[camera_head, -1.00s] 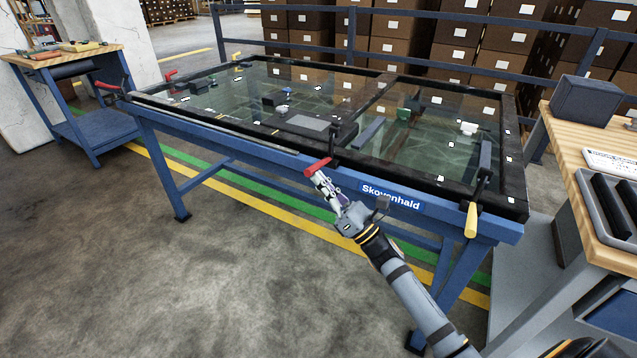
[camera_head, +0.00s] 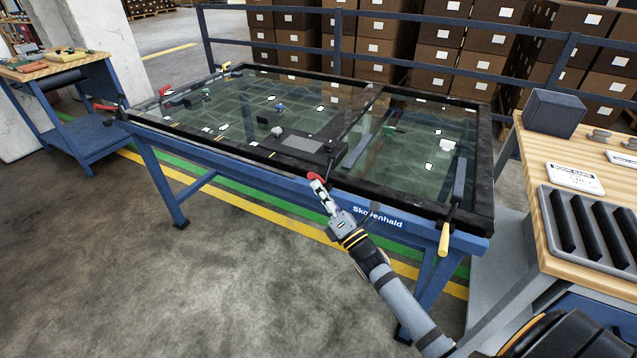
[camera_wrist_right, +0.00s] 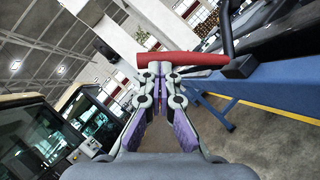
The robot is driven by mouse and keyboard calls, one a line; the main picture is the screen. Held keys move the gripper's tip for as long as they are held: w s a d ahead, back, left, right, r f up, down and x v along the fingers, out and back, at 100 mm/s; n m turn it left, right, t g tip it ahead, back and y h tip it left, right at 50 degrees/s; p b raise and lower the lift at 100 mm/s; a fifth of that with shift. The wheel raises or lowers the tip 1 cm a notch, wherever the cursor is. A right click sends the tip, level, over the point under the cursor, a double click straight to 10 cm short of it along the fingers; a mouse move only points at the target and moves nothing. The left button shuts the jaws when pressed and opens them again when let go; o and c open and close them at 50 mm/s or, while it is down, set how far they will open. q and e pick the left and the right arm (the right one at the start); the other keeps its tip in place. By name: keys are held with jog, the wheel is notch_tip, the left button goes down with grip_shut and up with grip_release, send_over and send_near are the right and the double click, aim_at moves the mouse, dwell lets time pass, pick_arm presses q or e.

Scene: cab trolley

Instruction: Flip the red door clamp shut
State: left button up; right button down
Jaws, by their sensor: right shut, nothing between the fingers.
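The red handle of a door clamp (camera_head: 315,177) is at the middle of the table's front edge, by the dark frame. In the right wrist view the red handle (camera_wrist_right: 190,58) lies crosswise just beyond the fingertips, with a dark lever at its right end. My right gripper (camera_head: 318,184) is shut and empty, its tips at the handle. In the wrist view its fingertips (camera_wrist_right: 155,68) are together and appear to touch or nearly touch the handle. My left gripper is not in view.
A glazed black door frame (camera_head: 255,158) lies on the blue table. Another red-handled clamp (camera_head: 105,107) is at the left end, and a yellow-handled clamp (camera_head: 443,240) at the front right. A wooden bench (camera_head: 545,150) with a grey tray (camera_head: 547,215) stands at right.

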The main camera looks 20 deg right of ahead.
aim_at(328, 168)
jog(key=shift+w+d+r+m+g+h+p, duration=0.4)
jog(key=shift+d+r+m+p, duration=0.4)
jog(key=shift+p, duration=0.85)
jog(key=shift+w+d+r+m+g+h+p, duration=0.5)
jog(key=shift+m+p, duration=0.65)
jog(key=shift+p, duration=0.55)
jog(key=shift+w+d+r+m+g+h+p, duration=0.25)
jog(key=shift+w+d+r+m+p, duration=0.45)
jog(key=shift+p, duration=0.95)
jog(key=shift+s+a+m, duration=0.1)
jog(key=shift+m, duration=0.15)
